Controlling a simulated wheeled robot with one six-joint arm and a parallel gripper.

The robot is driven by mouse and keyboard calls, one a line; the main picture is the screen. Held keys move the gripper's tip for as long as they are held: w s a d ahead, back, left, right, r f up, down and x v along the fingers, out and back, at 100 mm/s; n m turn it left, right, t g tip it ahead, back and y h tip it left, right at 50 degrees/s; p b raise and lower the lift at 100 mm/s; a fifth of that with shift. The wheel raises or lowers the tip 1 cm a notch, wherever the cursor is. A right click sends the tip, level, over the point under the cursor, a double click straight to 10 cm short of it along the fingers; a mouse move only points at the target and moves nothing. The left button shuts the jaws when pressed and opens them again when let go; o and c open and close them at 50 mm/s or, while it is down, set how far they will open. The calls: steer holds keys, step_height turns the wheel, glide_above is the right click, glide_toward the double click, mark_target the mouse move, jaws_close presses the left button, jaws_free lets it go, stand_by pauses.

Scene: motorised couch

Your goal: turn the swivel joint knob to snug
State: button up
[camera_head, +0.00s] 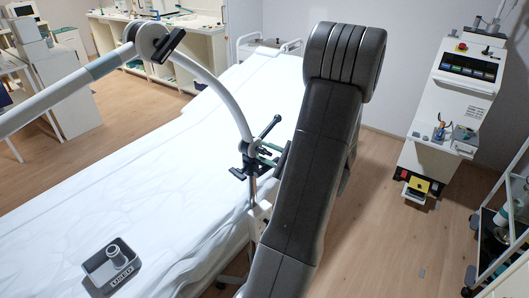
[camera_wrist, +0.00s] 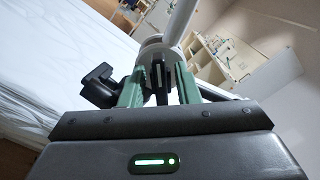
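A black bar-shaped knob (camera_head: 172,45) sits on the round grey joint (camera_head: 152,40) of the jointed pole in the head view. Lower on the pole is a black clamp (camera_head: 243,165) with a black lever (camera_head: 269,127). I cannot tell which of these handles is the swivel joint knob. My gripper (camera_wrist: 160,80) shows two green fingers standing apart in the wrist view, on either side of a dark part below a pale collar. I cannot tell if they touch it. A black knob (camera_wrist: 99,86) is left of the fingers. In the head view my arm hides most of my gripper.
A couch with a white sheet (camera_head: 130,195) fills the left and middle. A grey tray (camera_head: 100,277) with a cylindrical part lies on it. A white equipment cabinet (camera_head: 440,150) stands at right, with a cart (camera_head: 505,225) at the edge. Wooden floor is clear between couch and cabinet.

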steer(key=b+v, duration=0.2)
steer(key=v, duration=1.1)
steer(key=p+x, duration=0.2)
steer(key=x, duration=1.1)
steer(key=shift+w+a, duration=0.2)
steer(key=shift+a, duration=0.1)
